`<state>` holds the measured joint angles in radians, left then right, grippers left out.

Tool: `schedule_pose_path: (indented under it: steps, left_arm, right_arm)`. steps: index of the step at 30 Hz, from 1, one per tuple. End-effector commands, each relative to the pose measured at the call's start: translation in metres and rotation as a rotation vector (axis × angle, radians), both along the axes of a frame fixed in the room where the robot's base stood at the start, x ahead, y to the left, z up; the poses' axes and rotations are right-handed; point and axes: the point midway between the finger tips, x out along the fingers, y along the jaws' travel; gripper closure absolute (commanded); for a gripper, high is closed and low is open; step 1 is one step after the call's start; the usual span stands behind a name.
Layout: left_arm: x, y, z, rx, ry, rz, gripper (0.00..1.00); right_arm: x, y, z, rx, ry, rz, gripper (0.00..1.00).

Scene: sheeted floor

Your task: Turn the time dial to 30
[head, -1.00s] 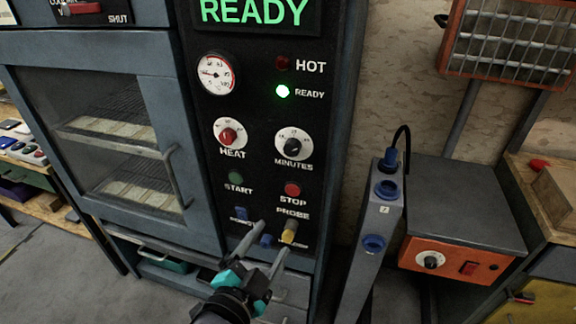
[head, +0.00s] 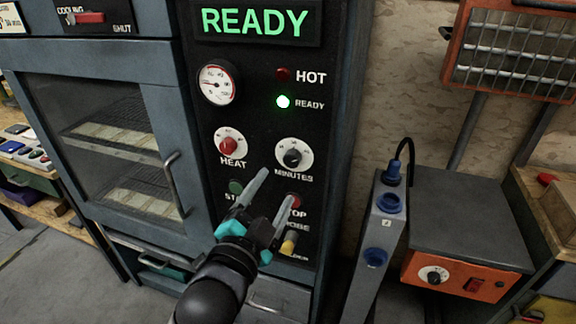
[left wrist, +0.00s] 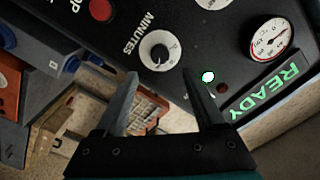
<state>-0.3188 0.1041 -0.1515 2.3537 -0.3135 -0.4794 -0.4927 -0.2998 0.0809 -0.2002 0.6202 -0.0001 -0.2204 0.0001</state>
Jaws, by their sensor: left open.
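The time dial (head: 293,157) is a black knob on a white disc above the word MINUTES on the black oven panel. Its scale is too small to read. The dial also shows in the left wrist view (left wrist: 158,52), up and left of the fingers. My left gripper (head: 279,184) is open and empty, its fingertips just below the dial and apart from it. It also shows in the left wrist view (left wrist: 163,82), with a wide gap between the fingers. My right gripper is not in view.
The red HEAT knob (head: 228,146) is left of the dial. The green START button (head: 236,187) and the partly hidden red STOP button (head: 294,200) are close to my fingers. The lit READY lamp (head: 283,102) and a gauge (head: 218,85) are above. A grey post (head: 377,225) stands right.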

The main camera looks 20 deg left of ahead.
Motion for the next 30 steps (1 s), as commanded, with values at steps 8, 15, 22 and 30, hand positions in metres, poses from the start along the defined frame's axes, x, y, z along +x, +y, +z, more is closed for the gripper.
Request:
schedule_pose_path:
  steps: [8,15,22,30]
  left_arm:
    - [0.041,-0.002,0.001,0.001,-0.003,0.0,0.29]
    - [0.071,-0.003,0.0,0.0,-0.001,-0.001,0.29]
    - [0.084,-0.003,0.0,0.0,-0.001,-0.001,0.29]
    - [0.085,-0.003,0.0,0.0,0.001,-0.001,0.29]
  right_arm:
    - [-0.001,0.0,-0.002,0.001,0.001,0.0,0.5]
    - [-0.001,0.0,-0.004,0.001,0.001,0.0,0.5]
    - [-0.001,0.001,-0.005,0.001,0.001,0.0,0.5]
    - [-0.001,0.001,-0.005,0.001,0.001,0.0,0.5]
